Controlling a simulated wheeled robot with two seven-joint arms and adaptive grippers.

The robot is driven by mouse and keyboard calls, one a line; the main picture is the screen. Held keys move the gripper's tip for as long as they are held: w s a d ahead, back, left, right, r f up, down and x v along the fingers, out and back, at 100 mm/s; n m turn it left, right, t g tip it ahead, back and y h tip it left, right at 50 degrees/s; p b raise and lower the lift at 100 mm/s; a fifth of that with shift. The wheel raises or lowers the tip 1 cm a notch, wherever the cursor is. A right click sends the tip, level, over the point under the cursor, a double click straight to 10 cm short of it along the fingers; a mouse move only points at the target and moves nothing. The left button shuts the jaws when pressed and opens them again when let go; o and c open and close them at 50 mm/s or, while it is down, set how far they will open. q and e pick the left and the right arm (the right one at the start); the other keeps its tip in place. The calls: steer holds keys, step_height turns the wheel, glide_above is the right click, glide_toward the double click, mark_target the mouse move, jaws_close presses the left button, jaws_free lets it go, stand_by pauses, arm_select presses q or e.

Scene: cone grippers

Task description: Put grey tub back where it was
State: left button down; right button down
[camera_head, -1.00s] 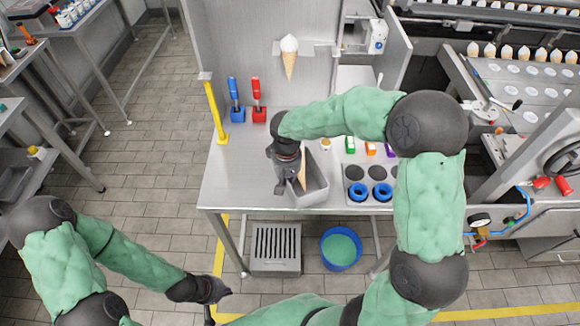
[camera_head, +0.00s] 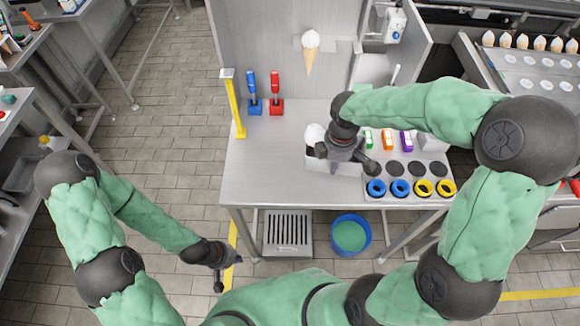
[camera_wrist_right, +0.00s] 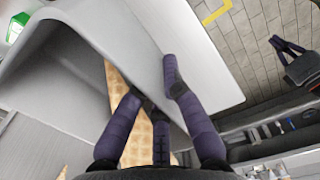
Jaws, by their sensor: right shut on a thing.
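The grey tub (camera_head: 316,166) is at the table's front half, just left of the rack of holes, mostly hidden under my right gripper (camera_head: 346,162). I cannot tell whether its base touches the table. My right gripper is shut on the tub's wall; in the right wrist view the tub wall (camera_wrist_right: 150,35) passes between the purple fingers (camera_wrist_right: 150,100). A waffle cone (camera_wrist_right: 117,75) is inside the tub, and a white top (camera_head: 315,133) shows there in the head view. My left gripper (camera_head: 229,274) is empty, its fingers apart, low in front of the table.
The rack (camera_head: 408,170) holds blue and yellow rings and coloured items. Blue and red tools (camera_head: 276,104) and a yellow post (camera_head: 235,110) stand at the table's back left. A cone (camera_head: 311,52) hangs on the back panel. The table's left part (camera_head: 255,170) is clear.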

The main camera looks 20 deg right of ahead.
steer(key=shift+s+d+r+n, duration=0.25)
steer(key=shift+s+r+n, duration=0.1)
steer(key=shift+n, duration=0.25)
steer(key=w+a+f, duration=0.2)
steer(key=a+f, duration=0.1)
steer(key=w+a+f+b, duration=0.1)
steer(key=w+a+f, duration=0.1)
steer(key=a+f, duration=0.1)
steer(key=w+a+f+b, duration=0.1)
steer(key=w+a+f, duration=0.2)
steer(key=a, duration=0.2)
steer(key=shift+w, duration=0.1)
steer(key=shift+a+f, duration=0.1)
steer(key=shift+f, duration=0.1)
steer(key=shift+w+a+f+b, duration=0.1)
steer(key=shift+f+b, duration=0.2)
steer(key=shift+f, duration=0.6)
steer(key=shift+w+a+f+b, duration=0.1)
steer(key=shift+f+b, duration=0.15)
steer(key=shift+f, duration=0.6)
